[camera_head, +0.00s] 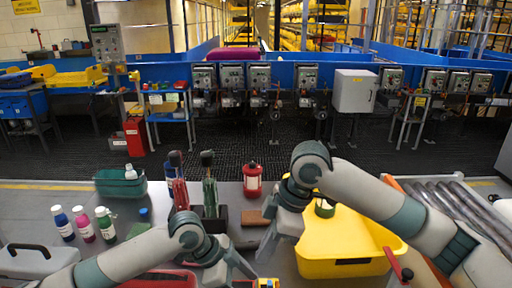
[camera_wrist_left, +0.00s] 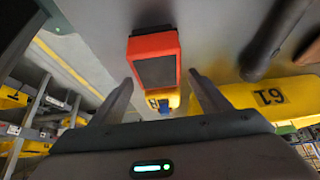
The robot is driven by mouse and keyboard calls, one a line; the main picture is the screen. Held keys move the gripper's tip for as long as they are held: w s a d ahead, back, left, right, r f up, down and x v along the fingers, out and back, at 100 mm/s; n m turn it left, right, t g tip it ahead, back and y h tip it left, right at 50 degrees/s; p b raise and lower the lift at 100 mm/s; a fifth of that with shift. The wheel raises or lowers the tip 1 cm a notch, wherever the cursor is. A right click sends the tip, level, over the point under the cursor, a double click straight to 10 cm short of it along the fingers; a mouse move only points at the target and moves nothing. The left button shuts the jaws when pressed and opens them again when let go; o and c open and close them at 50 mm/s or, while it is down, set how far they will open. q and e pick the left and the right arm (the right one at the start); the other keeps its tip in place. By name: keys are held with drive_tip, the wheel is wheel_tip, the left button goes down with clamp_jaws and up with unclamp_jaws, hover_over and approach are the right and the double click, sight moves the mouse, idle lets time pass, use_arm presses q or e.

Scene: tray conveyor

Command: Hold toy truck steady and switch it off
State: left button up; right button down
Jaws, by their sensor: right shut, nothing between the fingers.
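The toy truck (camera_head: 266,283) is at the bottom edge of the head view, mostly cut off, with a yellow cab and some red beside it. In the left wrist view its red bed with a dark grey inside (camera_wrist_left: 155,70) and a yellow part show beyond my fingers. My left gripper (camera_head: 235,274) is open above the truck, its fingers apart on either side of the line to it; contact cannot be seen. My right gripper (camera_head: 264,254) is shut and empty, pointing down just behind the truck. The truck's switch cannot be made out.
A yellow tote (camera_head: 345,268) stands right of my right gripper, with rollers (camera_head: 450,200) beyond. Several bottles (camera_head: 85,224), a green basket (camera_head: 120,184), a tool holder (camera_head: 210,219) and a red canister (camera_head: 252,180) stand on the table. A toolbox (camera_head: 30,262) is at left.

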use_arm(q)
drive_tip(key=shift+r, duration=0.1)
drive_tip(key=v, duration=1.1)
drive_tip(key=shift+a+r, duration=0.25)
drive_tip(key=shift+r, duration=0.1)
